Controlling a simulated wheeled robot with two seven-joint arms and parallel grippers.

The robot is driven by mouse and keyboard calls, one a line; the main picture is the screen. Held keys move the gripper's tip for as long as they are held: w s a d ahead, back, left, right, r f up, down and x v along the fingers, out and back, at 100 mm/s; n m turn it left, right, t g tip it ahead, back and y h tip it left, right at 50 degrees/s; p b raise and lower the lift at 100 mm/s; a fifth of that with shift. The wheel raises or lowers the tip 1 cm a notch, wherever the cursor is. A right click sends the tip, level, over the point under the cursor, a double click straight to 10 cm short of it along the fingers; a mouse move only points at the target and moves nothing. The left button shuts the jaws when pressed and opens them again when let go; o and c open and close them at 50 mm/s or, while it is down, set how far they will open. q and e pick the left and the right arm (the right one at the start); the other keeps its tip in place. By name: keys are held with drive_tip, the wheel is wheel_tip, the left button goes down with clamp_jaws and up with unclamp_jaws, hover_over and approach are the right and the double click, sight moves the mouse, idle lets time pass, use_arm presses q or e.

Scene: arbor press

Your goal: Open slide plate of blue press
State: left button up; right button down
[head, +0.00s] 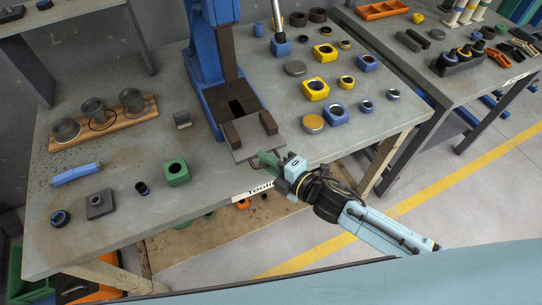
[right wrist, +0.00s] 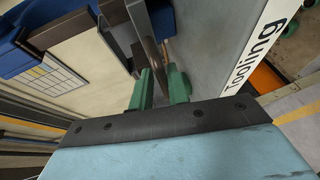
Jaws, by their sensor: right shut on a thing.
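The blue press (head: 205,65) stands at the back middle of the workbench, with a dark ram above its base. Its grey slide plate (head: 243,151) lies at the front of the base, reaching out in front of two dark brown blocks. My right gripper (head: 266,160) comes in from the lower right, with its green fingers at the plate's front right edge. In the right wrist view the green fingers (right wrist: 161,88) are shut on the thin dark edge of the plate (right wrist: 150,45). My left gripper is not in view.
Yellow and blue ring blocks (head: 315,90) stand on the bench right of the press. A green block (head: 176,172) and a wooden board with cups (head: 104,118) stand to the left. A label strip (head: 262,190) marks the bench's front edge.

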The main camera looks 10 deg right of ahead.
drive_tip(key=c, duration=1.5)
unclamp_jaws()
drive_tip(key=shift+s+f, duration=0.25)
drive_tip(key=shift+f, duration=0.3)
drive_tip(key=shift+c, duration=0.2)
drive_tip(key=shift+w+r, duration=0.1)
drive_tip(key=shift+r, duration=0.1)
drive_tip(key=v, duration=1.3)
drive_tip(key=shift+d+r, duration=0.1)
